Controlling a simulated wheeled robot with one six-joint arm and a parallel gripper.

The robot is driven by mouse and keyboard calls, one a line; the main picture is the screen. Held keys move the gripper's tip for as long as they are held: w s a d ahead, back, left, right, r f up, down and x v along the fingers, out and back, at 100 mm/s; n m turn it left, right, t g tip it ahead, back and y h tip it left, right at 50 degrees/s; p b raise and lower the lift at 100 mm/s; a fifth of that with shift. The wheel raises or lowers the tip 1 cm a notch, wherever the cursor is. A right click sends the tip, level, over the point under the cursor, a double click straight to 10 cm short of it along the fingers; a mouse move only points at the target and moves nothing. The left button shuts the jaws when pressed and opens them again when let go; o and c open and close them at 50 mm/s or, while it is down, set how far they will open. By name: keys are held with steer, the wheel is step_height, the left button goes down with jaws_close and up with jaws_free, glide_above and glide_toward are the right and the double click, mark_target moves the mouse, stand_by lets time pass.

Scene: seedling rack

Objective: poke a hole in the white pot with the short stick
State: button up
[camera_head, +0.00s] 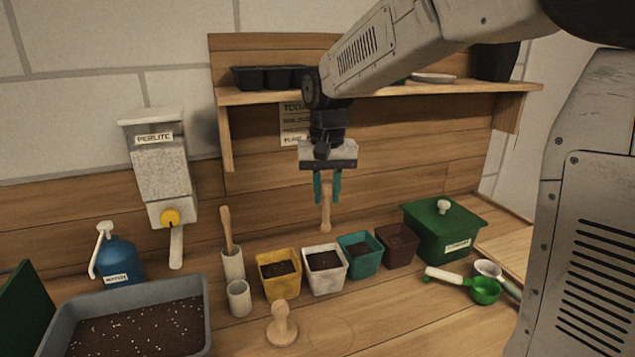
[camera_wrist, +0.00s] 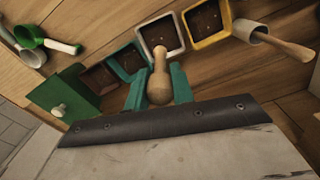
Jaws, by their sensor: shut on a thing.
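My gripper (camera_head: 327,187) is shut on a short wooden stick (camera_head: 326,212), which hangs about upright with its tip down. The stick also shows in the wrist view (camera_wrist: 159,80), end-on between the teal fingers (camera_wrist: 158,88). The white pot (camera_head: 325,270) stands on the bench, filled with dark soil, in the row of small pots. The stick is above the pot row, near the white pot, and looks clear of the soil. In the wrist view the white pot (camera_wrist: 179,33) lies just beyond the stick's tip; the exact gap cannot be told.
A yellow pot (camera_head: 279,284) and a teal pot (camera_head: 372,257) flank the white one, with a brown pot (camera_head: 397,246) further right. Left stand a holder with another stick (camera_head: 227,232) and an empty cup (camera_head: 239,298). A wooden tamper (camera_head: 282,325) stands in front. A shelf (camera_head: 385,92) is behind.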

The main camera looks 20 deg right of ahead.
mark_target(325, 222)
steer(key=shift+w+f, duration=0.15)
steer(key=shift+w, duration=0.1)
steer(key=shift+f, duration=0.25)
step_height(325, 222, down, 4)
steer(key=shift+a+f, duration=0.1)
steer(key=shift+f, duration=1.55)
steer(key=shift+f, duration=2.1)
stand_by(1.0)
steer(key=shift+r, duration=0.1)
steer(key=shift+r, duration=5.75)
